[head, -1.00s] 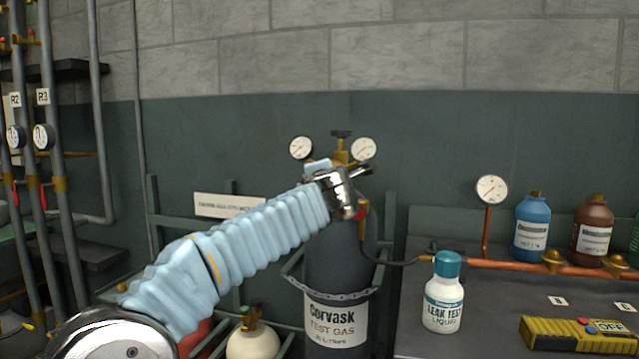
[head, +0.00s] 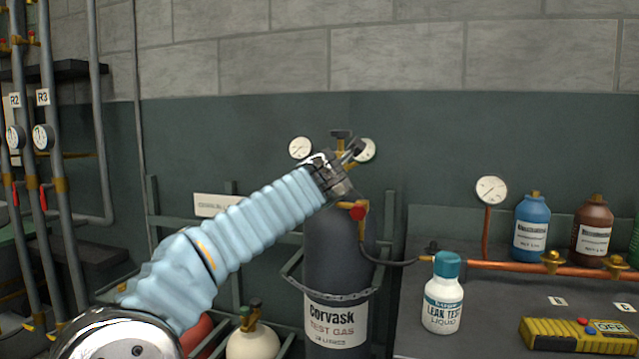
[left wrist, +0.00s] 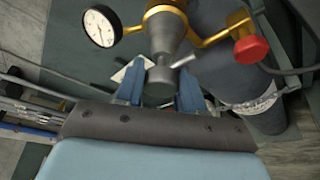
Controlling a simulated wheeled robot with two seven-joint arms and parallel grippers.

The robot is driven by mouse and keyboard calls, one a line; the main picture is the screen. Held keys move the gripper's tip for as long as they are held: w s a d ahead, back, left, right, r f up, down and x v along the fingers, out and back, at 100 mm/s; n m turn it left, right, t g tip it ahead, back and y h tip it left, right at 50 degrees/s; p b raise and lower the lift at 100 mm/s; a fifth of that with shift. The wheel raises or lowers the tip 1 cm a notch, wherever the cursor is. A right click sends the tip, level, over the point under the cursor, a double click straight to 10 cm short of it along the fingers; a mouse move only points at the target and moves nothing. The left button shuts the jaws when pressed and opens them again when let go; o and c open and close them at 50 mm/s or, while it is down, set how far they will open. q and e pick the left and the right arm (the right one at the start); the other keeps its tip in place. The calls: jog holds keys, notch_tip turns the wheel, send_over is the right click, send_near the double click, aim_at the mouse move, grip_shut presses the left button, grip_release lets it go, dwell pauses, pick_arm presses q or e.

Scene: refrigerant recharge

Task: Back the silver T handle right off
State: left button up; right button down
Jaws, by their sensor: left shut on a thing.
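The silver T handle (left wrist: 160,75) sticks out from the brass regulator (left wrist: 165,12) in the left wrist view. Its bar points towards the upper right there, and its end lies between the blue fingertips of my left gripper (left wrist: 160,90). My left gripper is shut on the handle. In the head view my left gripper (head: 350,155) is in front of the regulator on top of the dark Corvask test gas cylinder (head: 327,250), and it hides the handle. My right gripper is not in view.
Two gauges (head: 300,148) (head: 367,149) flank the regulator, with a dark knob (head: 341,134) on top. A red knob (head: 358,213) and hose sit below the gripper. A chain (head: 330,296) rings the cylinder. The bench at right holds a leak test bottle (head: 443,295) and a yellow detector (head: 575,336).

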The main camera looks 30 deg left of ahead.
pick_arm(q)
jog(key=shift+f, duration=0.25)
jog(key=o, duration=1)
jog(key=shift+a, duration=0.1)
jog(key=shift+s+r, duration=0.1)
jog(key=shift+s+d+r, duration=0.1)
jog(key=shift+s+d, duration=0.2)
jog(key=b+v, duration=0.1)
jog(key=v, duration=1.1)
jog(key=shift+s+d+r+b, duration=0.1)
jog(key=shift+s+d+b, duration=0.15)
jog(key=shift+s+b, duration=0.05)
